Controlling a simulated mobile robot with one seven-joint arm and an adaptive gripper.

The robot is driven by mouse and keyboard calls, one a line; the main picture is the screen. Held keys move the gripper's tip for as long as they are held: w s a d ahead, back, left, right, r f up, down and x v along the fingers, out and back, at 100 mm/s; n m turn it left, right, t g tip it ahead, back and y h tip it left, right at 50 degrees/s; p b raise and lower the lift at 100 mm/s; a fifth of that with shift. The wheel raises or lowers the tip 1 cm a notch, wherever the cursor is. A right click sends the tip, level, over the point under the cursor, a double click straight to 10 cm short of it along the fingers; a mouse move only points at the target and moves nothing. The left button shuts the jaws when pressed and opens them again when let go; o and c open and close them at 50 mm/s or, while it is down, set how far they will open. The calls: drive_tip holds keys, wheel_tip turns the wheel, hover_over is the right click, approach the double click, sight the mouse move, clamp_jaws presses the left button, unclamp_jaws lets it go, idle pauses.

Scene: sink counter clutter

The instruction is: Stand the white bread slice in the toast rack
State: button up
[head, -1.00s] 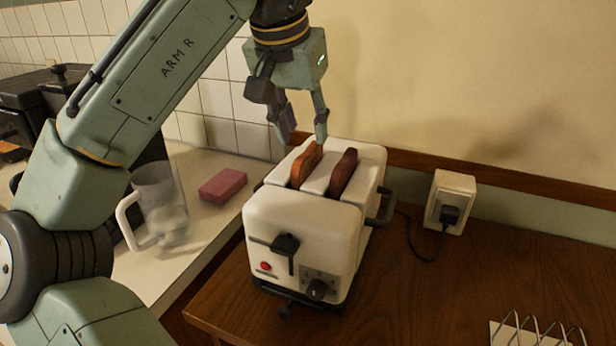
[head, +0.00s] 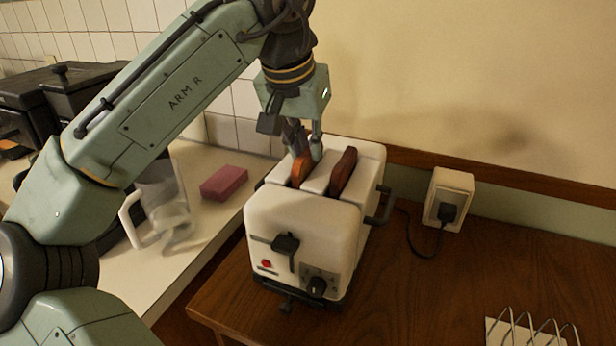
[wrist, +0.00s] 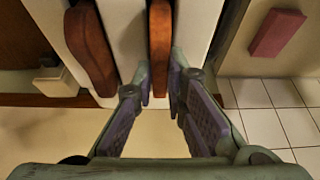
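Two browned bread slices stand in the white toaster's (head: 300,235) slots. The lighter, orange-brown one (head: 300,172), seemingly the white bread slice, is in the left slot, and the darker slice (head: 343,172) in the right. My gripper (head: 306,152) points down over the left slot. In the wrist view its fingertips (wrist: 161,82) close in on both faces of the lighter slice (wrist: 160,35) with no clear gap. The slice's lower part is hidden in the slot. The wire toast rack (head: 528,330) on a pale base is cut off at the bottom right; its visible part looks empty.
A wall socket (head: 450,198) with the toaster's plug is behind right. A pink sponge (head: 224,182) and clear jug (head: 160,205) stand on the left counter. The wooden top (head: 430,290) is clear between toaster and rack.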

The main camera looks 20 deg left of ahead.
clamp_jaws()
